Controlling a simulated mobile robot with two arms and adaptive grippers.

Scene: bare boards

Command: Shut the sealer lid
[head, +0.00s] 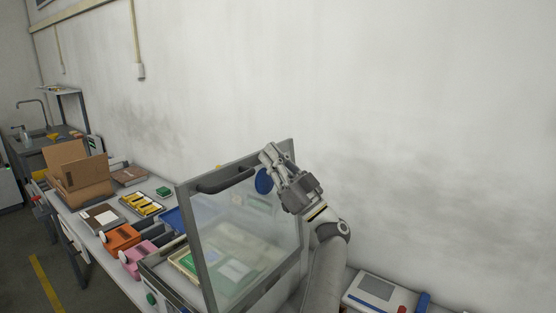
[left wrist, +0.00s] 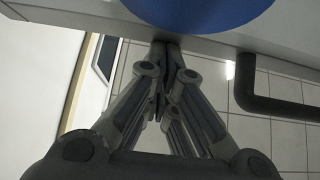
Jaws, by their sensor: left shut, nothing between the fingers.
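The sealer lid (head: 240,248) is a see-through panel in a grey frame. It stands raised and tilted over the sealer (head: 160,275). A dark handle (head: 225,180) is at its upper edge, and a blue disc (head: 263,182) is near the upper right corner. My left gripper (head: 268,153) is shut and empty, with its fingertips at the lid's top edge beside the disc. My right gripper is out of view.
Left of the sealer, the bench holds an orange item (head: 122,237), a pink item (head: 138,258), a yellow-filled tray (head: 142,204) and an open cardboard box (head: 80,170). A white device (head: 376,291) stands at the lower right. The wall is behind.

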